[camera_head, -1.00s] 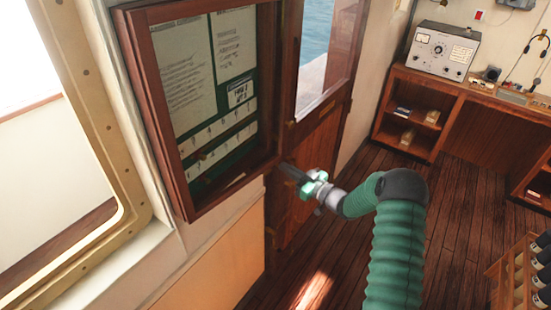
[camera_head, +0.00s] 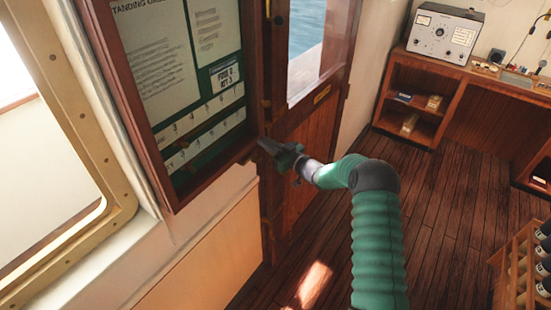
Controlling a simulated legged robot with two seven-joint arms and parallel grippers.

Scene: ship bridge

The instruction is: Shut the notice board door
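My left gripper is not in view.
A wooden cabin door (camera_head: 308,170) with a window onto the sea stands just behind my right gripper. A brass-framed window (camera_head: 85,110) is at the left. A wooden desk (camera_head: 455,85) with a grey instrument (camera_head: 443,34) and a bottle rack (camera_head: 512,262) are at the right. The middle floor is clear.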

